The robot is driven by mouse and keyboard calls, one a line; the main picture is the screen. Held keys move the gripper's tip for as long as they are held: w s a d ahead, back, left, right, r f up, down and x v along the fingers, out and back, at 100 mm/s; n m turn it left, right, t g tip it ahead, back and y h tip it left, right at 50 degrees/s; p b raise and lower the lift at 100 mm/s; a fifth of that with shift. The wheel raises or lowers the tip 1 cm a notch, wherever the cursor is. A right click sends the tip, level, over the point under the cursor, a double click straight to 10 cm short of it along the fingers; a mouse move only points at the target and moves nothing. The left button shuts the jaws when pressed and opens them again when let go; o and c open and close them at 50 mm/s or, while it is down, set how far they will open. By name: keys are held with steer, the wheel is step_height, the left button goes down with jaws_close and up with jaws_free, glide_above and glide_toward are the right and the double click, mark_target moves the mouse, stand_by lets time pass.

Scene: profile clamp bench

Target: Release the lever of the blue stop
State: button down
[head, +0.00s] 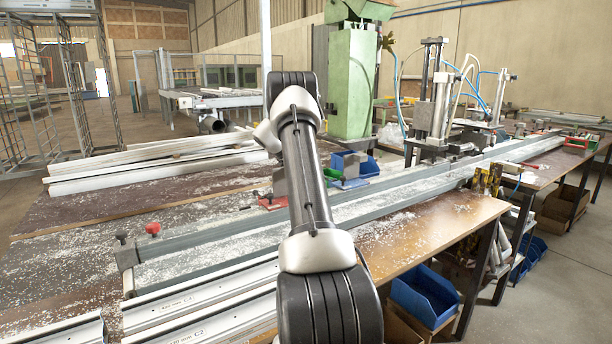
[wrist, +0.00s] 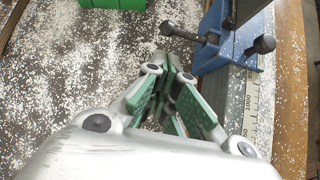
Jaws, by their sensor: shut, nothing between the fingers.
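The blue stop (wrist: 232,38) is at the upper right of the wrist view, on the grey rail beside the scale. A short rod with a dark round knob (wrist: 264,44) sticks out on its right, and another dark-knobbed rod (wrist: 168,29) sticks out on its left. I cannot tell which one is the lever. My gripper (wrist: 172,66) is shut and empty, with green pads. Its tips show below and left of the stop, apart from it in the picture. In the head view my arm hides the gripper, and I cannot clearly pick out the stop.
A green block (wrist: 112,3) is at the top edge of the wrist view. A printed scale (wrist: 252,108) runs along the rail. White chips litter the bench.

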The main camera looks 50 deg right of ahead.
steer(key=x, duration=0.7)
steer(key=shift+w+r+m+t, duration=0.1)
steer(key=shift+r+m+t, duration=0.25)
steer(key=shift+t, duration=0.25)
stand_by(0.4)
steer(key=shift+s+a+r+m+t+h, duration=0.15)
steer(key=shift+r+t, duration=0.25)
steer(key=shift+r, duration=0.4)
steer(key=shift+s+d+r+m+t+h, duration=0.1)
steer(key=shift+s+r+m+t+h, duration=0.25)
steer(key=shift+r, duration=0.5)
steer(key=shift+s+a+r+m+t, duration=0.1)
steer(key=shift+r+t, duration=0.35)
steer(key=shift+r, duration=0.35)
steer(key=shift+s+r, duration=0.1)
steer(key=v, duration=1.2)
